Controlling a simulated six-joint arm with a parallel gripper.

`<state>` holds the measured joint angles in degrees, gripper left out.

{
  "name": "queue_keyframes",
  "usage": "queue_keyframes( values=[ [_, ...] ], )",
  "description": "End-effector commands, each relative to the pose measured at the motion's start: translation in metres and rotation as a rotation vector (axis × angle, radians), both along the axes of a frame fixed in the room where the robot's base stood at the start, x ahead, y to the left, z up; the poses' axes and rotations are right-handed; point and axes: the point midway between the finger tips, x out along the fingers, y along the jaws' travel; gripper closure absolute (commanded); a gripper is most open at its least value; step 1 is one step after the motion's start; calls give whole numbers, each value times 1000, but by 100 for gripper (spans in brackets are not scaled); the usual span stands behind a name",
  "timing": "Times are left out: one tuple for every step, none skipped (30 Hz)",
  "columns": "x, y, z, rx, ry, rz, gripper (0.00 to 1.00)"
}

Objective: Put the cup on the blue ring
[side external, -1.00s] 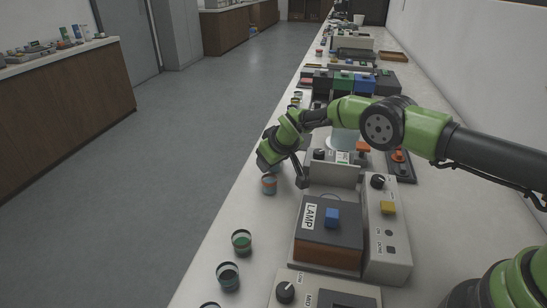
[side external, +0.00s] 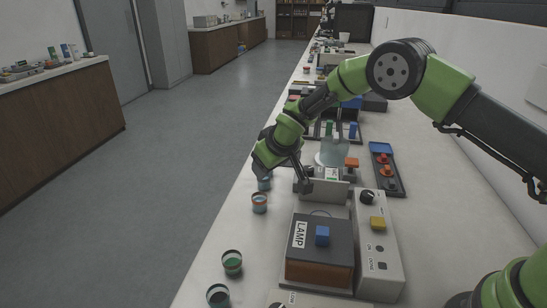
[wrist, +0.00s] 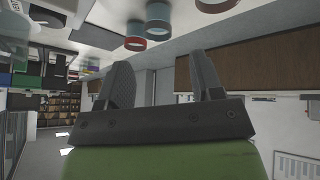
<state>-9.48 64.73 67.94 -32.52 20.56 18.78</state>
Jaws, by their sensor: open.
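Several small banded cups stand along the bench's left edge. One with an orange band (side external: 259,202) and a bluish one (side external: 264,184) are just below my wrist; two greenish ones (side external: 232,262) stand nearer the camera. I cannot tell which is the task's cup, and no separate blue ring is clear. My gripper (side external: 303,186) is open and empty, to the right of the nearer cups, beside the press's upright plate. In the wrist view, my two fingers (wrist: 161,62) are apart with nothing between them.
The press with the LAMP box (side external: 319,246) and its grey control panel (side external: 376,240) fills the near bench. A clear domed part (side external: 333,152) and a dark tray with orange knobs (side external: 385,168) stand behind. Open floor lies left of the bench.

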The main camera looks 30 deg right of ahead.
Motion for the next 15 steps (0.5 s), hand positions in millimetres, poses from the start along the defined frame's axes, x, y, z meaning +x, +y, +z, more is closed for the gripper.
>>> queue_keyframes(
  values=[
    [-4, 1, 6, 0, -1, 2, 40],
    [-5, 1, 10, 1, -1, 1, 40],
    [-8, 1, 13, 0, -1, 2, 40],
    [-9, 1, 15, -1, -1, 2, 40],
    [-10, 1, 17, -1, -1, 2, 40],
    [-12, 1, 19, 0, -1, 1, 40],
    [-13, 1, 20, 0, 0, 0, 40],
    [-13, 1, 21, 0, 0, 0, 40],
    [-14, 1, 22, 0, 0, 0, 40],
    [-14, 1, 22, 0, 0, 0, 40],
    [-14, 1, 23, 0, 0, 0, 40],
    [-14, 1, 23, 0, 0, 0, 40],
    [-14, 1, 23, 0, 0, 0, 40],
    [-14, 1, 23, 1, 0, -1, 40],
    [-15, 1, 25, 1, -1, -4, 40]
  ],
)
